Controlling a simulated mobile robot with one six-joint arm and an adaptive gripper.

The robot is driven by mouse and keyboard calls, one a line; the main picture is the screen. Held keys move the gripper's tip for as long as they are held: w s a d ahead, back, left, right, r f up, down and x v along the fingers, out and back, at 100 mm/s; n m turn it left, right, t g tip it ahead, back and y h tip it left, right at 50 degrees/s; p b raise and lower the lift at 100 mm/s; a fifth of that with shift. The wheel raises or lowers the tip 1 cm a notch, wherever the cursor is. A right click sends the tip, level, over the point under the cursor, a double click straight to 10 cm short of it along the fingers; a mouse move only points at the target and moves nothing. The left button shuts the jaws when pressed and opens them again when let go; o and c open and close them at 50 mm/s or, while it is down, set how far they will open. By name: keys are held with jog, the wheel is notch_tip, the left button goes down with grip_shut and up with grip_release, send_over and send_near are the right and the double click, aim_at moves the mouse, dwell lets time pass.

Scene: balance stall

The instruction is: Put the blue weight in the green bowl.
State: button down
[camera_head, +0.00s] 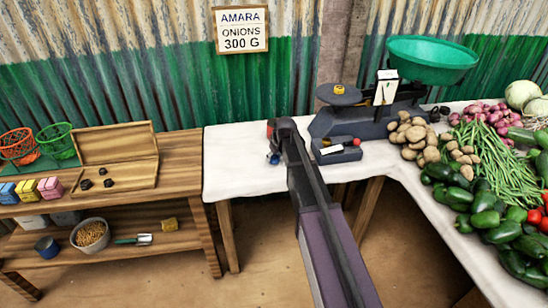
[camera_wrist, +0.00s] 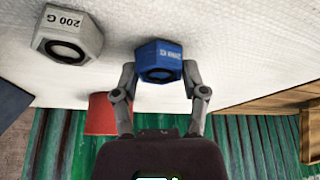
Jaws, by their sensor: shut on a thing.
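The blue weight (camera_wrist: 159,62) is between the two fingers of my gripper (camera_wrist: 160,80) in the wrist view, which are closed on its sides. In the head view my gripper (camera_head: 273,148) is over the left part of the white cloth, and a small bit of blue (camera_head: 273,158) shows there, partly hidden by my arm. I cannot tell whether the weight touches the cloth. The green bowl (camera_head: 432,60) sits high on the right side of the dark scale (camera_head: 365,120), to the right of and above my gripper.
A grey 200 G weight (camera_wrist: 68,35) stands near the blue one. A red object (camera_wrist: 104,113) is beyond the left finger. A dark tray (camera_head: 338,152) lies before the scale. Potatoes (camera_head: 415,138) and other vegetables crowd the right. A wooden bench (camera_head: 180,160) stands left.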

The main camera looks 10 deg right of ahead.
aim_at(274, 158)
jog(key=shift+r+p, duration=1.3)
jog(key=shift+r, duration=0.2)
jog(key=shift+s+r, duration=0.2)
jog(key=shift+r, duration=0.05)
jog(key=s+r+p, duration=0.1)
jog(key=s, duration=1.4)
jog(key=shift+s, duration=0.3)
jog(key=shift+s, duration=0.15)
